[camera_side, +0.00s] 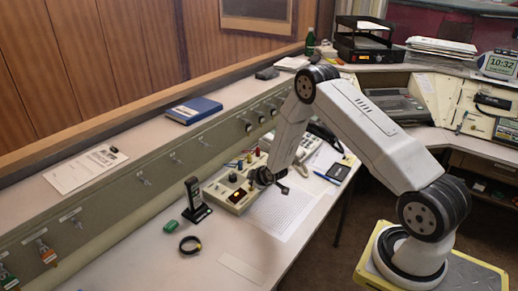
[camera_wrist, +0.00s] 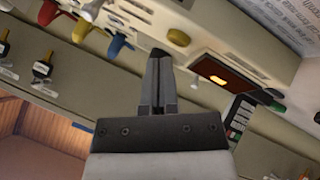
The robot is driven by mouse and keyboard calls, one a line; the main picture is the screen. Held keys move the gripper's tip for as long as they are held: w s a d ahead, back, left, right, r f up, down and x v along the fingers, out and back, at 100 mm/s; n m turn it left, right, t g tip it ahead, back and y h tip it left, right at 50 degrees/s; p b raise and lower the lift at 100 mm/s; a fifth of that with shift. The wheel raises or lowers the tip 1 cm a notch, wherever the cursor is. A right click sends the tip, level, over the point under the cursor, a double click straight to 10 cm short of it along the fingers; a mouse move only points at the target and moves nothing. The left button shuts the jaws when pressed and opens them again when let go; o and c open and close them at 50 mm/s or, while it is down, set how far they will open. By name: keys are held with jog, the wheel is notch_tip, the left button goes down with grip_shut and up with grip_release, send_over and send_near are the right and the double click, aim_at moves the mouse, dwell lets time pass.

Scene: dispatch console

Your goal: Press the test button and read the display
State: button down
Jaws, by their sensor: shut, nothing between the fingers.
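A beige test box (camera_side: 212,189) with dark knobs stands on the desk in the side view. Its dark display (camera_side: 237,196) has a reddish glow. In the wrist view the display (camera_wrist: 222,75) is dark red-brown with a small orange lit patch; I cannot read any characters. A yellow button-like cap (camera_wrist: 179,37) shows on the box, left of the display. I cannot tell which control is the test button. My gripper (camera_wrist: 160,54) is shut and empty, its tips just left of the cap in the picture; contact cannot be told. In the side view my gripper (camera_side: 282,187) is at the box's right end.
Coloured plugs (camera_wrist: 83,28) and hanging keys (camera_wrist: 42,70) show in the wrist view.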

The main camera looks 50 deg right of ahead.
aim_at(253, 189)
jog(key=shift+f, duration=0.85)
dwell(1.6)
jog(key=shift+r, duration=0.8)
jog(key=shift+r, duration=0.1)
jog(key=shift+r, duration=2.45)
